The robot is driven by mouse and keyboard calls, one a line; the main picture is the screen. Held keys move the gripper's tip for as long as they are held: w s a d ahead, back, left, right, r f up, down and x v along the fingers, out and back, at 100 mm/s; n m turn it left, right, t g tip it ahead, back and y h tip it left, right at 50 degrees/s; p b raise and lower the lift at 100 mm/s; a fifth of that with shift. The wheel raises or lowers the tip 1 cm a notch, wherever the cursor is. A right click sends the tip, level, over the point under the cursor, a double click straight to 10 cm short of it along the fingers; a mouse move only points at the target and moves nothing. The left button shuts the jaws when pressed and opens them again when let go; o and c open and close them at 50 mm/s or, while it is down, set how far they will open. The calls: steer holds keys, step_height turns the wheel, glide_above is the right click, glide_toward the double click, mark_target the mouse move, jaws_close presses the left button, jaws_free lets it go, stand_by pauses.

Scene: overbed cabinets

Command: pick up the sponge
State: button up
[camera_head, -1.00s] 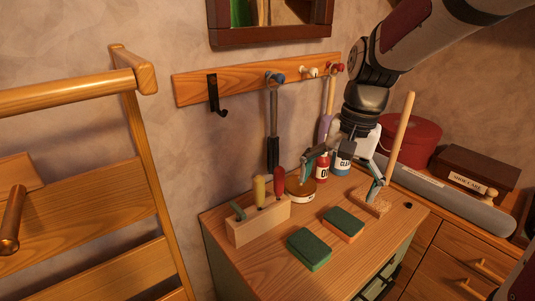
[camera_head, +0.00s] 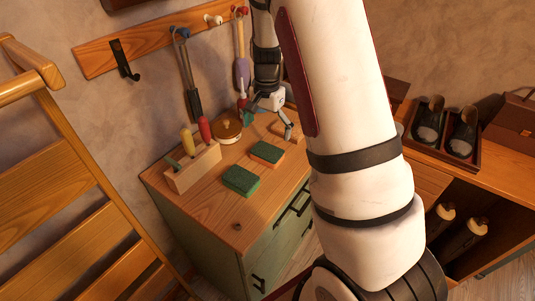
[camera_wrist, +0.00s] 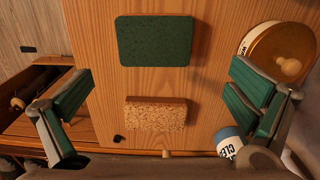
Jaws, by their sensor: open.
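A green-topped sponge with an orange lower layer (camera_head: 267,153) lies flat on the wooden cabinet top. A dark green sponge (camera_head: 241,180) lies nearer the front. The wrist view shows one green sponge (camera_wrist: 154,41) at the top, apparently the orange-layered one, and a speckled tan block (camera_wrist: 156,113) below it. My gripper (camera_head: 270,124) is open and empty, low over the back of the top, just beyond the orange-layered sponge. In the wrist view its spread fingers (camera_wrist: 160,95) flank the block, with the sponge farther up. The block's top (camera_head: 285,125) is partly hidden in the head view.
A wooden holder (camera_head: 194,168) with upright handles and a round lidded tin (camera_head: 227,127) stand to the left. A bottle (camera_wrist: 229,143) is near the right finger in the wrist view. Tools hang from the wall rail (camera_head: 95,57).

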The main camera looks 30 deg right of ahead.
mark_target(267, 151)
steer(key=shift+f, duration=0.8)
steer(key=f, duration=0.3)
steer(key=s+f+p, duration=0.1)
steer(key=shift+s+a+f, duration=0.1)
steer(key=shift+a+f, duration=0.2)
steer(key=shift+f, duration=0.35)
steer(key=c, duration=0.7)
